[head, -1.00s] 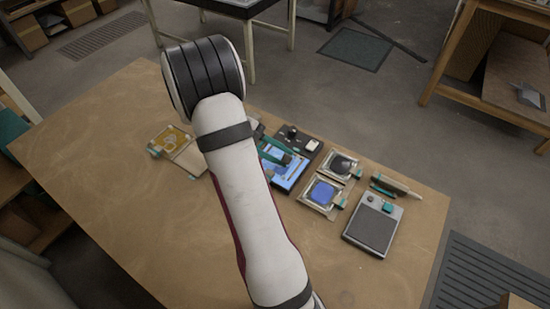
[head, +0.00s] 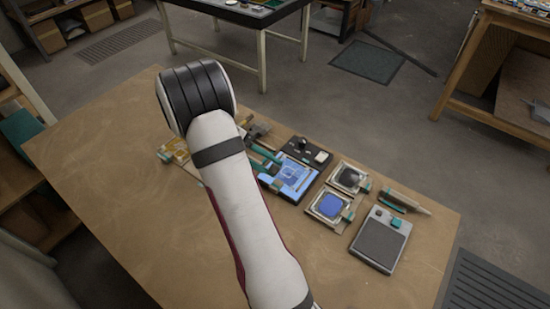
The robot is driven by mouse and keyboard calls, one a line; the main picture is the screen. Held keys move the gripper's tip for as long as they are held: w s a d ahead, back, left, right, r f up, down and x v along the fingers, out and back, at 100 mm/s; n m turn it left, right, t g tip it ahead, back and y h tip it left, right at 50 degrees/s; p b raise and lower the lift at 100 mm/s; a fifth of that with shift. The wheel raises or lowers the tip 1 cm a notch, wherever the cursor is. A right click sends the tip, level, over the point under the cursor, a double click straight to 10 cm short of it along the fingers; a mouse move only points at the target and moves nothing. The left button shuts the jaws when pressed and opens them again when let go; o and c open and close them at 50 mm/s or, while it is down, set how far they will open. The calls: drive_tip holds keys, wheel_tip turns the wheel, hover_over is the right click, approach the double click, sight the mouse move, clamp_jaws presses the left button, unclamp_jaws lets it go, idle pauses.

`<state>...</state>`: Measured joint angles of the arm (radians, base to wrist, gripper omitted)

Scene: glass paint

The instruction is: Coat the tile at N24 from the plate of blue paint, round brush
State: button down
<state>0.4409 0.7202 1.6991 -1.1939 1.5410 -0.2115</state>
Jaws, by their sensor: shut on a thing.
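The plate of blue paint (head: 331,205) lies right of centre on the table, a blue patch in a pale square frame. The lit blue panel (head: 297,174) left of it bears pale lines; labels are too small to read, so I cannot tell the tile at N24. My gripper (head: 259,131) shows only in part, small and dark, just past my arm at the panel's upper left. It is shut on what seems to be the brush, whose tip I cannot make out. A teal bar (head: 264,153) crosses by the panel's left edge; I cannot tell whether it belongs to the brush.
A dark-paint plate (head: 348,178) lies behind the blue one. A black box (head: 309,150) stands behind the panel. A grey pad device (head: 380,240) and a teal-and-pale tool (head: 404,202) lie at right. An amber plate (head: 173,150) is partly hidden by my arm. The table's front left (head: 130,200) is clear.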

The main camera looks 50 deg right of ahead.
drive_tip(key=shift+s+d, duration=0.25)
drive_tip(key=shift+s, duration=0.35)
drive_tip(key=shift+s+d, duration=0.2)
drive_tip(key=shift+s, duration=0.35)
drive_tip(key=shift+s+d, duration=0.9)
wheel_tip(320, 180, up, 5)
